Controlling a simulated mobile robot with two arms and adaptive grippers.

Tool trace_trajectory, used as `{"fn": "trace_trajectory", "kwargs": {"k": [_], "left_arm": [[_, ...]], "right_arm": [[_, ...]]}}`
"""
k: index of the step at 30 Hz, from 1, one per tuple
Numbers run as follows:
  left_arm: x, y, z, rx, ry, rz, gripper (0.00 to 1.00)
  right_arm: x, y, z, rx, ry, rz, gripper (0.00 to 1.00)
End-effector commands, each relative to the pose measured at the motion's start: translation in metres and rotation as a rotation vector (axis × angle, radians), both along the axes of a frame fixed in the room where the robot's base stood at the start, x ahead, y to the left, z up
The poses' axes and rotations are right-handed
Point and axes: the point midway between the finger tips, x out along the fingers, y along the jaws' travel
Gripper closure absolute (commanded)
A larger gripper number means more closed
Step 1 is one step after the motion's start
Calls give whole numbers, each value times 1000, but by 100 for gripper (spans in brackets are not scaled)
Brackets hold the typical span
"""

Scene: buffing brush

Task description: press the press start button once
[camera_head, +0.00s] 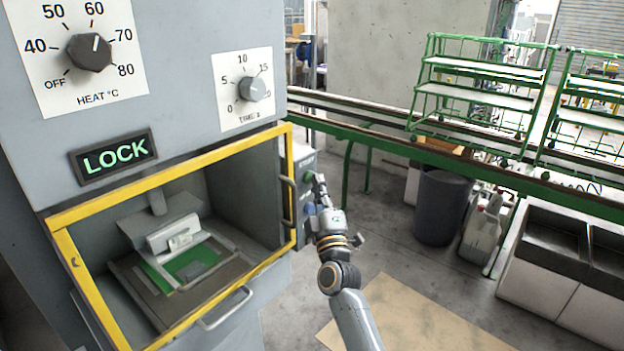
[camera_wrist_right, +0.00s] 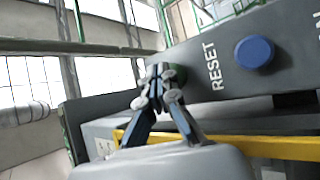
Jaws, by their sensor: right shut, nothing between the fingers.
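The press (camera_head: 190,60) stands at the left in the head view, with a lit LOCK sign (camera_head: 114,155). On its right side is a grey control box (camera_head: 302,164) with a green button (camera_head: 307,178) and a blue button (camera_head: 309,209). The wrist view shows the blue button (camera_wrist_right: 254,52) beside the word RESET. My right gripper (camera_head: 319,180) is shut and empty, its tips close to the green button; I cannot tell whether they touch. In the wrist view its fingers (camera_wrist_right: 160,74) partly cover something dark green. No press start label is readable. My left gripper is not in view.
A yellow-framed window (camera_head: 165,168) and door handle (camera_head: 289,200) lie just left of the control box. A green rail (camera_head: 440,152) runs behind my right arm. A dark bin (camera_head: 441,207) and sinks (camera_head: 555,240) stand at the right. The floor between is mostly clear.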

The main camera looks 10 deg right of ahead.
Motion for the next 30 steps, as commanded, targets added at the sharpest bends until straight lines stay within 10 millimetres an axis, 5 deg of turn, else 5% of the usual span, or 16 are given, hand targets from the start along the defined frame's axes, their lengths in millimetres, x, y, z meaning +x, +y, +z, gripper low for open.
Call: {"fn": "trace_trajectory", "kwargs": {"k": [30], "left_arm": [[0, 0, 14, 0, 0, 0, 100]], "right_arm": [[-13, -9, 1, -1, -1, 2, 100]]}}
